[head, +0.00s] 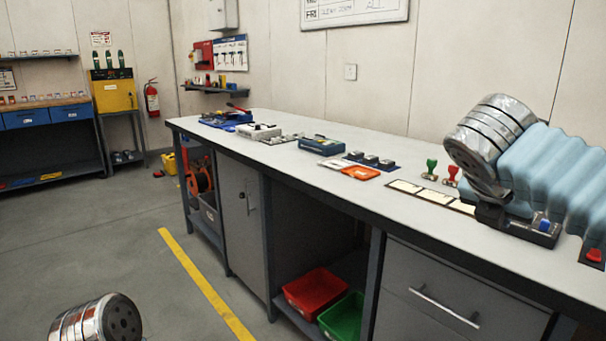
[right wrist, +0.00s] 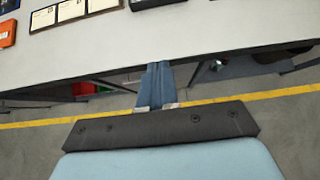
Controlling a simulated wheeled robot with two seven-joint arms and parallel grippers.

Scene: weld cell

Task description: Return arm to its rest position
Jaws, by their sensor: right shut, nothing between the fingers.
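My right gripper (right wrist: 157,82) shows in the right wrist view, with its blue-grey fingers together and nothing between them. The fingers point toward the workbench (right wrist: 215,32) and overlap its front edge in that view; their height above it is unclear. In the head view my right arm (head: 545,165), with a pale blue cover and a silver end, reaches in from the right and hides part of the bench (head: 290,155). I cannot make out the right fingers there. Of my left arm only a silver part (head: 95,320) shows at the bottom left; its gripper is out of frame.
Cream cards (head: 405,187), an orange tray (head: 360,172), and green (head: 431,168) and red (head: 451,175) stamps lie on the bench. A dark fixture (head: 515,226) and a red button (head: 594,255) are close to the arm. The floor (head: 140,250) in front is open.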

